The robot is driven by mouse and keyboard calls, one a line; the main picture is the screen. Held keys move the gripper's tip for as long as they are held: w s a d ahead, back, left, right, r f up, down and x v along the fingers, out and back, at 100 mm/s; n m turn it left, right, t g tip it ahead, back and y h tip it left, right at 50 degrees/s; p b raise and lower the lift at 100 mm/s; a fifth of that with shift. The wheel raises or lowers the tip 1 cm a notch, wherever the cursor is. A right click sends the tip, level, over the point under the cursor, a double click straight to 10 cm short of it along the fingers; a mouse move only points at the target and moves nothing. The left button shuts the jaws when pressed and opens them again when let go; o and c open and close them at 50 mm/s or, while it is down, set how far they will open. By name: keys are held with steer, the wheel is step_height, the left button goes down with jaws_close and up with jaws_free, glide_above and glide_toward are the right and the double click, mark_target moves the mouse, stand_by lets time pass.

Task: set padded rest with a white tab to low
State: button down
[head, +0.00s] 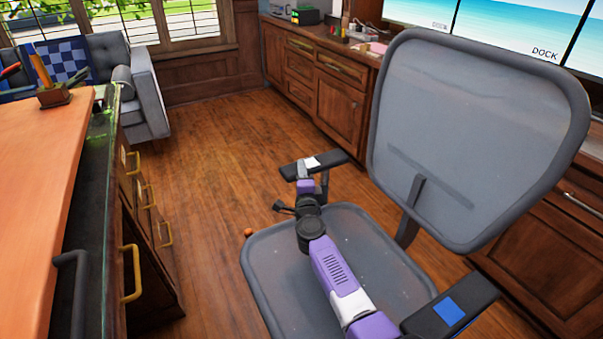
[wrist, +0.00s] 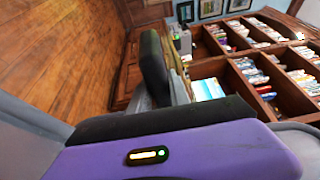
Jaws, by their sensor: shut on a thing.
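The padded rest with a white tab (head: 331,159) is the dark armrest on the far side of the grey mesh chair (head: 480,130) in the head view. Its white tab (head: 312,162) shows on top. My gripper (head: 304,175) is at this armrest, shut on it, near the end away from the backrest. The jaws are largely hidden by my own purple wrist. In the wrist view, a dark pad lies along my purple gripper body (wrist: 190,158); the tab does not show there. The other armrest, with a blue tab (head: 449,311), is nearer, at the lower right.
A wooden desk with brass-handled drawers (head: 130,272) stands at the left. Wood cabinets (head: 338,105) run behind the chair. A grey sofa (head: 145,95) is at the back left. Open wood floor (head: 205,150) lies between desk and chair.

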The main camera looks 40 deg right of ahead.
steer(key=c, duration=1.4)
jaws_free()
steer(key=shift+f, duration=0.45)
steer(key=shift+o, duration=1)
steer(key=shift+r, duration=0.15)
steer(key=p+v, duration=0.3)
steer(key=v, duration=0.5)
steer(key=shift+d, duration=0.1)
steer(key=shift+w, duration=0.1)
